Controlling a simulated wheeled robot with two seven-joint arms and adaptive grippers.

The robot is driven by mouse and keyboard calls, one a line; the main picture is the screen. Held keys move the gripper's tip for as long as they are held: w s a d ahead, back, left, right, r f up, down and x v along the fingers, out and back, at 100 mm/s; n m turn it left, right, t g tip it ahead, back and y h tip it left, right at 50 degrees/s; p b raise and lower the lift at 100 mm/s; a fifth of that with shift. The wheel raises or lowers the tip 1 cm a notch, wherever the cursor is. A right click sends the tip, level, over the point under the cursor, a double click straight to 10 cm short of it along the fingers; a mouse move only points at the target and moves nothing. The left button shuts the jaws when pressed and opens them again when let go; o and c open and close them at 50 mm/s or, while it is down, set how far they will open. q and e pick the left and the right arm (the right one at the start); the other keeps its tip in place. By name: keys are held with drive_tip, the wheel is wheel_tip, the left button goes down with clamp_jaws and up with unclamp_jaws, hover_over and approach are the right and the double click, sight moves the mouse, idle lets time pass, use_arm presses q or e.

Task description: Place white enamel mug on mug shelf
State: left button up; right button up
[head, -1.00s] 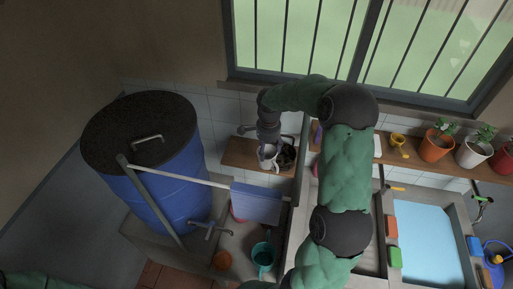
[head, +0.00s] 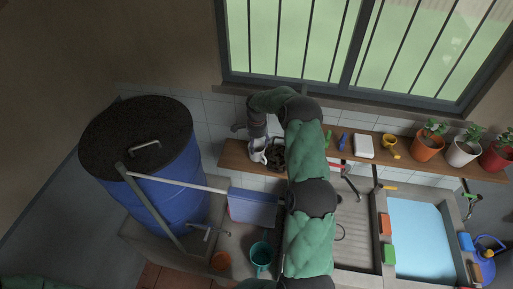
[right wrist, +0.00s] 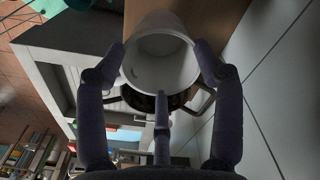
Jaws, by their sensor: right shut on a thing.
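The white enamel mug (head: 259,153) is in my right gripper (head: 258,142), over the left part of the wooden wall shelf (head: 235,158) in the head view. In the right wrist view the mug (right wrist: 160,62) sits between the fingers of my right gripper (right wrist: 161,65), its open mouth facing the camera. I cannot tell whether its base touches the shelf (right wrist: 216,18). A dark vessel (head: 275,160) is just right of the mug; it also shows partly hidden behind the mug in the wrist view (right wrist: 178,101). My left gripper is out of view.
A blue barrel (head: 165,190) stands left of the shelf. Several potted plants, a yellow cup (head: 390,147) and a white block (head: 363,145) occupy the shelf's right part. The shelf's left end looks clear.

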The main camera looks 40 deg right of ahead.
sight(257, 148)
drive_tip(key=shift+w+d+f, duration=0.1)
drive_tip(key=shift+w+f, duration=0.15)
wheel_tip(257, 148, down, 2)
drive_tip(key=shift+f+p, duration=0.15)
drive_tip(key=shift+p, duration=0.15)
drive_tip(key=shift+f, duration=0.4)
drive_tip(key=shift+f, duration=0.1)
drive_tip(key=o, duration=1.6)
